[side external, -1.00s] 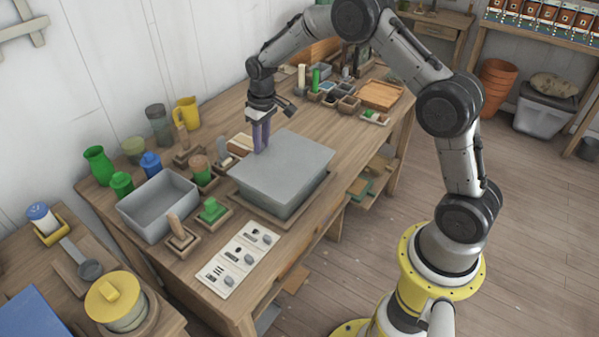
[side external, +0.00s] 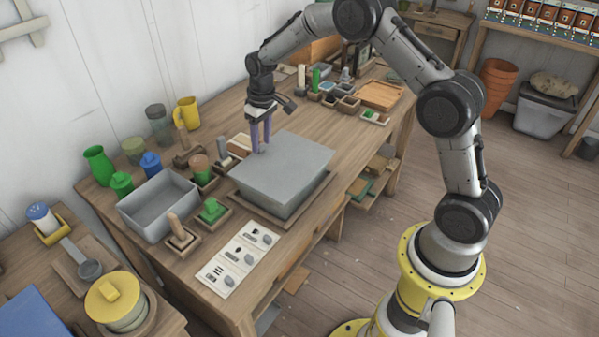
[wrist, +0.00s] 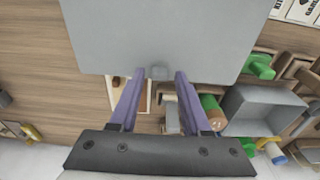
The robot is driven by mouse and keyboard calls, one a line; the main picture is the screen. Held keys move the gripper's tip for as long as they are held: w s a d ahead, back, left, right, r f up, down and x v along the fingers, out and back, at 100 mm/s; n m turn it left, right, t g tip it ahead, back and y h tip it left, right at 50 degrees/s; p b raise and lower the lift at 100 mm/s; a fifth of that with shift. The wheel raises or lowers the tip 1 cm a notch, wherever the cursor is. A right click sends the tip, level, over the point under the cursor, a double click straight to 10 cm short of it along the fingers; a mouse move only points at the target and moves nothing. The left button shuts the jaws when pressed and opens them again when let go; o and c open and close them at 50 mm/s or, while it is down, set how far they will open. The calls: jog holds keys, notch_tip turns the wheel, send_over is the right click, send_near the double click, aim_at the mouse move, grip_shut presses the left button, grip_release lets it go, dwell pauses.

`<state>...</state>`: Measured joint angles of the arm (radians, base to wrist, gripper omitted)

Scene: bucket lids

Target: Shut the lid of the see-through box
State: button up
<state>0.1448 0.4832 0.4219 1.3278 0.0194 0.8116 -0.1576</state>
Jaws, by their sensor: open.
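The box (side external: 270,195) stands on a tray on the wooden table; it looks plain grey, not clearly see-through. Its flat grey lid (side external: 290,158) lies across the top and looks closed; whether it is fully seated I cannot tell. My gripper (side external: 260,150), with purple fingers, is open and points down at the lid's far-left edge. In the wrist view, the lid (wrist: 165,35) fills the top, and my open fingers (wrist: 160,74) lie on either side of a small grey tab at its edge. Nothing is held. Contact with the lid is unclear.
An open grey bin (side external: 158,207) stands left of the box, with a green-handled stamp (side external: 212,210) between them. Jars and a yellow mug (side external: 187,112) line the wall side. Small trays and a wooden board (side external: 380,95) are behind.

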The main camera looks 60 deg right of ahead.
jog(key=shift+s+r, duration=0.15)
jog(key=shift+r, duration=1.3)
jog(key=shift+s+r, duration=0.15)
jog(key=shift+r, duration=1.3)
jog(key=shift+a, duration=0.1)
notch_tip(320, 180, up, 12)
jog(key=s+a+t, duration=0.2)
jog(key=s, duration=0.1)
jog(key=s+a+r+t, duration=0.2)
jog(key=s+a+r, duration=0.1)
jog(key=s+r, duration=0.55)
jog(key=s+a+t, duration=0.1)
jog(key=s+a, duration=0.1)
jog(key=s, duration=1)
jog(key=s+f, duration=0.7)
jog(key=s, duration=0.3)
jog(key=shift+s+g, duration=0.3)
jog(key=shift+s, duration=0.05)
